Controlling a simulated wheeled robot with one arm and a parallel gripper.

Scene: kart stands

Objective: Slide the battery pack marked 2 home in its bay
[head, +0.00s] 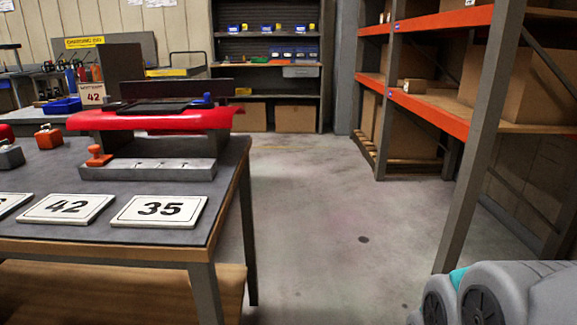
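No mark 2 can be read on any pack from here. An orange pack-like block with a handle (48,138) stands on the left table. A grey one with an orange top (10,156) stands at the left picture edge. A red-bodied kart-like form (150,120) sits on the table's far part. In front of it is a long grey block with small slots (150,169), with an orange knob (98,156) at its left end. Which part is the bay I cannot tell. My gripper is not in view; only grey parts of my arm show at bottom right.
White plates reading 42 (66,208) and 35 (159,211) lie on the dark-topped table (228,188). Orange-beamed shelving (440,113) stands right, a shelf unit with blue bins (294,53) behind. The middle floor (320,220) is clear.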

